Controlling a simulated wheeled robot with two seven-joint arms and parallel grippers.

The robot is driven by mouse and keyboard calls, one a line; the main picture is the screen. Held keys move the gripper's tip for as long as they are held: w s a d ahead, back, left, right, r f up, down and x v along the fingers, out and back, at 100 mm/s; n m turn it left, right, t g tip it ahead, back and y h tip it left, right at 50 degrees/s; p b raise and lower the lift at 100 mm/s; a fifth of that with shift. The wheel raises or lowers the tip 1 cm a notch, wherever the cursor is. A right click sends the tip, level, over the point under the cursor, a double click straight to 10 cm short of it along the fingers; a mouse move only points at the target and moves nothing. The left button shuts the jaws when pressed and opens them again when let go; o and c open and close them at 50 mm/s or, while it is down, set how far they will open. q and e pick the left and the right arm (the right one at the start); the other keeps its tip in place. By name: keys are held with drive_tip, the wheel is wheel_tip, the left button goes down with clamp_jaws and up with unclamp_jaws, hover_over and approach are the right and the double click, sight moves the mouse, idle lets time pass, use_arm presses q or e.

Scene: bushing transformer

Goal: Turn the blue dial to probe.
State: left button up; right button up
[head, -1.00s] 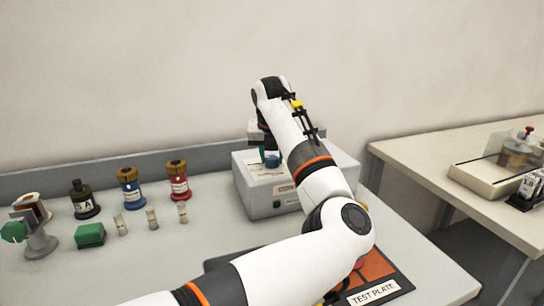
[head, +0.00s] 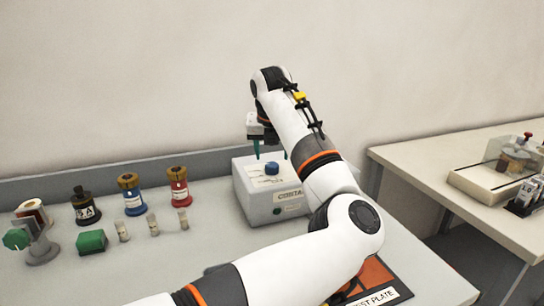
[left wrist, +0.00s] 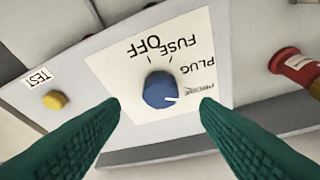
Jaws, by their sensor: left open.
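The blue dial (head: 272,168) sits on the pale panel on top of the grey box (head: 262,207). In the left wrist view the dial (left wrist: 159,90) is seen close, with OFF, FUSE, PLUG and a fourth, small blurred label around it. Its white mark points right and slightly down, to the side of the fourth label. My left gripper (head: 270,151) is open above the dial. In the left wrist view its green fingers (left wrist: 160,105) stand apart on either side of the dial, not touching it. My right gripper is not in view.
A yellow TEST button (left wrist: 53,100) is on the box. Several bottles, including a red one (head: 178,186), small vials, a green block (head: 91,241) and a stand (head: 38,246) are at left. The test plate (head: 380,288) lies partly under my left arm. A side table (head: 420,160) is at right.

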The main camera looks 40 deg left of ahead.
use_arm(q)
drive_tip(key=p+v, duration=0.2)
drive_tip(key=v, duration=0.5)
drive_tip(key=shift+s+r, duration=0.2)
drive_tip(key=shift+r, duration=0.1)
drive_tip(key=shift+d, duration=0.1)
